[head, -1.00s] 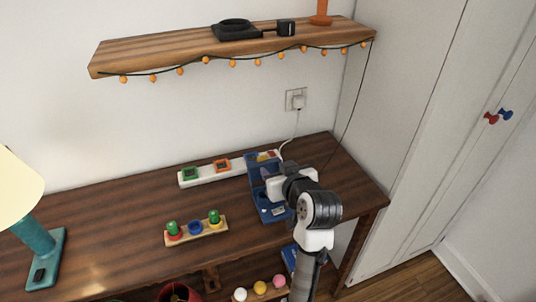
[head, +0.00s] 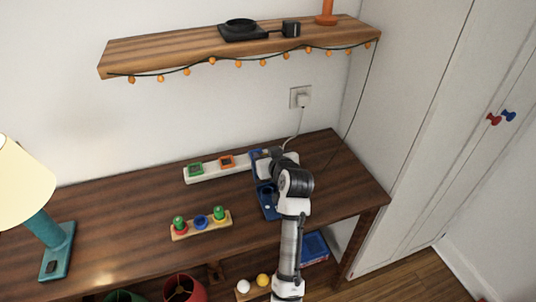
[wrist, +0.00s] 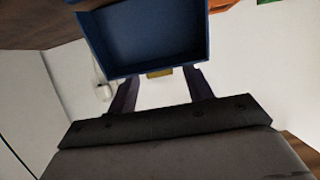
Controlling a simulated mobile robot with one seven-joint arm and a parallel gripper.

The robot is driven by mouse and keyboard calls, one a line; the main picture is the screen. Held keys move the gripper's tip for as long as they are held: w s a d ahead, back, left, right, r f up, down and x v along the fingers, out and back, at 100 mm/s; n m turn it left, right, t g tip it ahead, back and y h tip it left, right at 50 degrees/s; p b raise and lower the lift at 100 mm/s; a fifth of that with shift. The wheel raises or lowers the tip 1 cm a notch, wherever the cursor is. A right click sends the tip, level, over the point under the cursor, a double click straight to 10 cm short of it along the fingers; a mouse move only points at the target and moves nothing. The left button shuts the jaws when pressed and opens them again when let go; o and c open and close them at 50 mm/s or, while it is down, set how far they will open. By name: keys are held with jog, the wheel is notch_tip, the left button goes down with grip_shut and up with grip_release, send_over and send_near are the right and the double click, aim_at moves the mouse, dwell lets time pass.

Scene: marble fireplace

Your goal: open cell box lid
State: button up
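The blue cell box (head: 265,205) stands on the wooden table, partly behind my arm in the head view. In the wrist view, a blue hollow part (wrist: 150,35) with a raised rim fills the top; I cannot tell whether it is the lid or the body. My gripper (wrist: 160,88) has its two dark fingers spread, with a clear gap between them. The fingertips are at the near edge of the blue part; contact is unclear. In the head view my arm reaches over the box's back part, and the fingers are hidden.
A white strip (head: 205,175) with green and orange squares lies left of the box. A wooden peg board (head: 202,226) sits in front of it. A teal lamp (head: 55,235) stands at left. A socket with plug (head: 301,98) is on the wall behind; a shelf hangs above.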

grip_shut()
jog(key=shift+s+f+b, duration=0.1)
jog(key=shift+f+b, duration=0.1)
jog(key=shift+b, duration=0.3)
jog(key=b, duration=0.1)
jog(key=t+b, duration=0.1)
jog(key=shift+s+d+f+b, duration=0.1)
jog(key=shift+s+d+b, duration=0.05)
jog(key=shift+s+b, duration=0.2)
jog(key=shift+s+d+r+t+y+b, duration=0.1)
jog(key=shift+s+r+t+y+b, duration=0.35)
jog(key=shift+b, duration=0.8)
jog(key=shift+s+d+f+t+b, duration=0.2)
jog(key=shift+t+b, duration=0.5)
jog(key=shift+b, duration=0.55)
jog(key=shift+s+d+r+t+y+b, duration=0.1)
jog(key=shift+s+r+t+y+b, duration=0.35)
jog(key=shift+b, duration=0.8)
jog(key=shift+f, duration=0.1)
